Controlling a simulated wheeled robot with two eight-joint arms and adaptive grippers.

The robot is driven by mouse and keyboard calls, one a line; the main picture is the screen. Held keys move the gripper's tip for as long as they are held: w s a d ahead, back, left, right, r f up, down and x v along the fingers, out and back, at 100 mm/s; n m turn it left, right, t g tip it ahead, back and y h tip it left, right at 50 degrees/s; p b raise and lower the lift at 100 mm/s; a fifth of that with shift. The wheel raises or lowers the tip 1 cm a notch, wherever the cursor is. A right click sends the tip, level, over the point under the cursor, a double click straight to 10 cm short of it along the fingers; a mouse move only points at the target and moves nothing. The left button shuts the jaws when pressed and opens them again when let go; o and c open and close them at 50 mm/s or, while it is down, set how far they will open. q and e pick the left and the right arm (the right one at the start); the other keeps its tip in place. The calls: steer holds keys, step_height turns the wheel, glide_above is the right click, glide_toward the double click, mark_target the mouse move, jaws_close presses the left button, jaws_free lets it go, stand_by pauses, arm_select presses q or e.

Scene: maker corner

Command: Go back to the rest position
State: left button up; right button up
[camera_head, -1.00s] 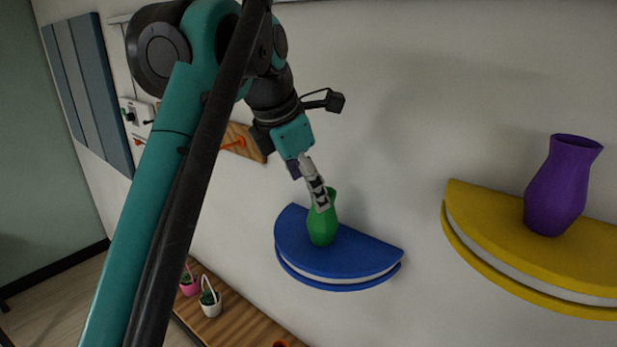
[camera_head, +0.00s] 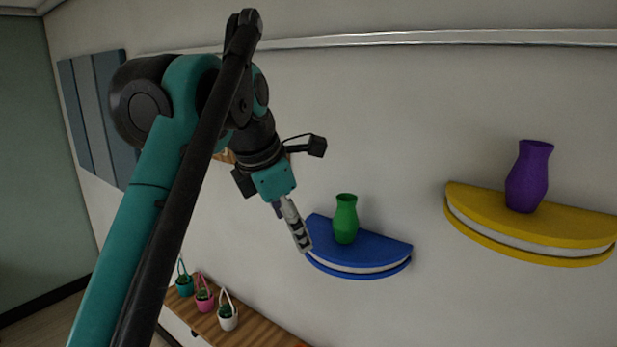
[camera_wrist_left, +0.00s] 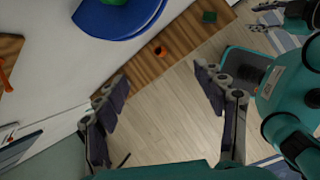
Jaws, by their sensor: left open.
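My left gripper (camera_head: 299,235) is just left of the blue half-round shelf (camera_head: 360,247) in the head view. In the left wrist view the left gripper (camera_wrist_left: 165,85) has its fingers wide apart with nothing between them. A green vase (camera_head: 345,220) stands upright on the blue shelf, apart from the gripper. The blue shelf also shows at the top of the left wrist view (camera_wrist_left: 120,22), with a bit of green on it.
A purple vase (camera_head: 529,177) stands on a yellow wall shelf (camera_head: 530,222) at the right. Below is a wooden board (camera_head: 262,330) with teal (camera_head: 185,286), pink (camera_head: 204,299) and white (camera_head: 227,317) handled plant pots. Blue-grey panels (camera_head: 95,115) hang at the left.

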arm_select(q)
steer(key=s+a+f+m+t+y+b, duration=0.1)
steer(key=s+a+f+m+b, duration=0.3)
steer(key=f, duration=1.7)
steer(key=s+a+f+m+t+b, duration=0.1)
steer(key=s+a+f+m+b, duration=0.4)
steer(key=f+m+b, duration=0.6)
steer(key=s+a+f+m+y+b, duration=0.1)
steer(key=s+a+f+m+b, duration=0.3)
steer(key=f, duration=2.8)
steer(key=a+m+b, duration=0.1)
steer(key=m+b, duration=0.3)
steer(key=b, duration=0.3)
steer(key=shift+s+f+t+y, duration=0.3)
steer(key=shift+s+t, duration=0.1)
arm_select(e)
step_height(320, 180, down, 27)
steer(key=shift+w+d, duration=0.3)
steer(key=shift+w, duration=0.15)
